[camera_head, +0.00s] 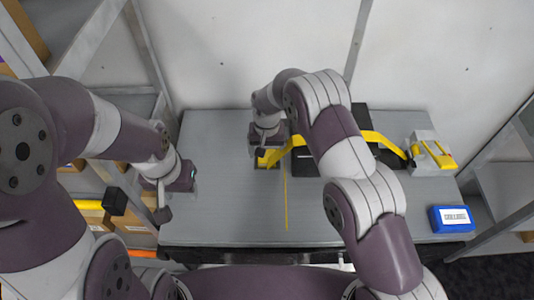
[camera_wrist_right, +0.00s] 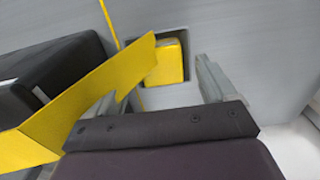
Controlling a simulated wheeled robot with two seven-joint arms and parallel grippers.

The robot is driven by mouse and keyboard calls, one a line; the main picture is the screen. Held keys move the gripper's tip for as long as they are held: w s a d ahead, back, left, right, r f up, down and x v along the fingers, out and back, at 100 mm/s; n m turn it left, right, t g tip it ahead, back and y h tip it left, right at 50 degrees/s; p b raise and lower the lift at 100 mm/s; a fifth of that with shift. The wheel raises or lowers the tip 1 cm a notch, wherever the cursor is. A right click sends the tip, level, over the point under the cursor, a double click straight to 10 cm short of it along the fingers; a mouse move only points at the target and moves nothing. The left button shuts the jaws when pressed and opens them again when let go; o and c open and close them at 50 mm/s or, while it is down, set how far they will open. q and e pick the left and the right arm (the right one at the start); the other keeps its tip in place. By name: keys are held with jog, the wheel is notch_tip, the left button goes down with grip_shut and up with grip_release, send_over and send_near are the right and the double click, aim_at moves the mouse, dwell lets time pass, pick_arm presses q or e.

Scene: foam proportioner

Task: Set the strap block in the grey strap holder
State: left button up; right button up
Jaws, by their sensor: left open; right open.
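The yellow strap block (camera_wrist_right: 170,60) shows in the right wrist view at the end of a flat yellow strap (camera_wrist_right: 90,95). It lies within the outline of a darker grey square, the grey strap holder (camera_wrist_right: 178,95); I cannot tell how deep it sits. My right gripper (camera_head: 266,148) is open just above the block. In the head view the strap (camera_head: 380,138) arches right, partly behind my right arm. My left gripper (camera_head: 160,200) is open and empty by the table's left edge.
A black case (camera_wrist_right: 50,75) stands beside the strap. A grey unit with yellow parts (camera_head: 432,152) and a blue box (camera_head: 452,219) are at the table's right. A thin yellow line (camera_head: 286,205) runs across the grey table (camera_head: 225,215), whose left front is clear.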

aim_at(267, 158)
notch_tip(267, 158, up, 10)
jog(key=b, duration=0.2)
jog(key=s+d+r, duration=0.2)
jog(key=s+d, duration=0.7)
jog(key=s, duration=0.2)
jog(key=s+d+r+t, duration=0.1)
jog(key=s+d+r, duration=0.1)
jog(key=s+d, duration=0.7)
jog(key=s, duration=0.2)
jog(key=shift+s+d, duration=0.2)
jog(key=shift+s, duration=0.1)
jog(key=shift+s, duration=0.1)
